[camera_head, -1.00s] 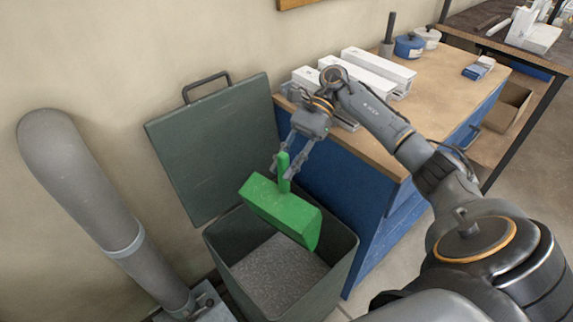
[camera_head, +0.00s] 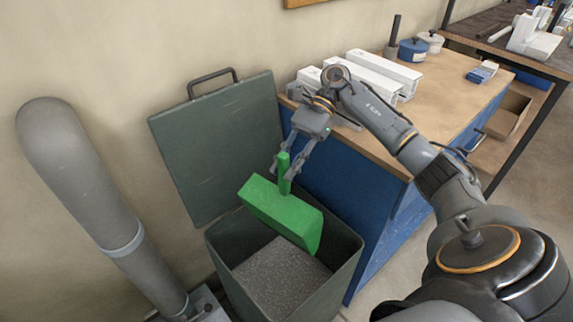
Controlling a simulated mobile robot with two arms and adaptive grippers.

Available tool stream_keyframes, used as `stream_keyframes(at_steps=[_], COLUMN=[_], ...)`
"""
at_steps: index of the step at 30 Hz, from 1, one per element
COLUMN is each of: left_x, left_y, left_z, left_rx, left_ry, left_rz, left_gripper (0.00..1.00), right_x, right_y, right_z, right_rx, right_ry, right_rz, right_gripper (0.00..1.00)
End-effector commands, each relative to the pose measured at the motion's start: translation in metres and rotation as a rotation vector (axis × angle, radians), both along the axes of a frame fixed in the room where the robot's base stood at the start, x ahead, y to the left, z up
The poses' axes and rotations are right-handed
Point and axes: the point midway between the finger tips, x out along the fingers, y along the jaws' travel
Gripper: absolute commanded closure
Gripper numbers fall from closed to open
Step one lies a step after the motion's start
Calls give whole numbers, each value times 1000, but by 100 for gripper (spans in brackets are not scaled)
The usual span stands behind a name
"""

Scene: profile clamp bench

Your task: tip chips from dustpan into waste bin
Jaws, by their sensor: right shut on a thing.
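A green dustpan (camera_head: 283,215) hangs tilted over the waste bin, its underside and back toward me. My right gripper (camera_head: 286,172) is shut on the dustpan's upright green handle. The dark green-grey waste bin (camera_head: 318,289) stands on the floor with its lid (camera_head: 217,143) swung up and leaning toward the wall. Grey granular material (camera_head: 279,277) shows inside the bin. The dustpan's inner side is hidden, so I cannot tell whether chips are in it. My left gripper is not in view.
A blue bench (camera_head: 385,233) with a wooden top stands just right of the bin. White profiles (camera_head: 378,75), a blue pot (camera_head: 412,50) and a white pot (camera_head: 431,42) stand on it. A grey duct (camera_head: 85,180) rises at the left.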

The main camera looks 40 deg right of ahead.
Motion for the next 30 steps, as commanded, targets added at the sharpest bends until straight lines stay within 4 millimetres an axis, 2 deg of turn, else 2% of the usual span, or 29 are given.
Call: stream_keyframes(at_steps=[2, 7, 15, 21, 26, 30], left_x=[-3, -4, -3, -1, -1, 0], left_y=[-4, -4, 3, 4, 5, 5], left_z=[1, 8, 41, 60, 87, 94], left_rx=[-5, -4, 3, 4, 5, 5], left_ry=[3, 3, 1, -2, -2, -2], left_rz=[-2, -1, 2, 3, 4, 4], left_gripper=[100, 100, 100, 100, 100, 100], right_x=[0, 0, 1, 0, 0, 0], right_y=[0, 0, 1, 2, 0, -1], right_z=[6, 22, 57, 75, 86, 85], right_rx=[-30, -235, -683, -995, -1149, -1209], right_ry=[-15, -75, -201, -283, -316, -332], right_rz=[2, 4, 4, 6, 3, 0], right_gripper=[100, 100, 100, 100, 100, 100])
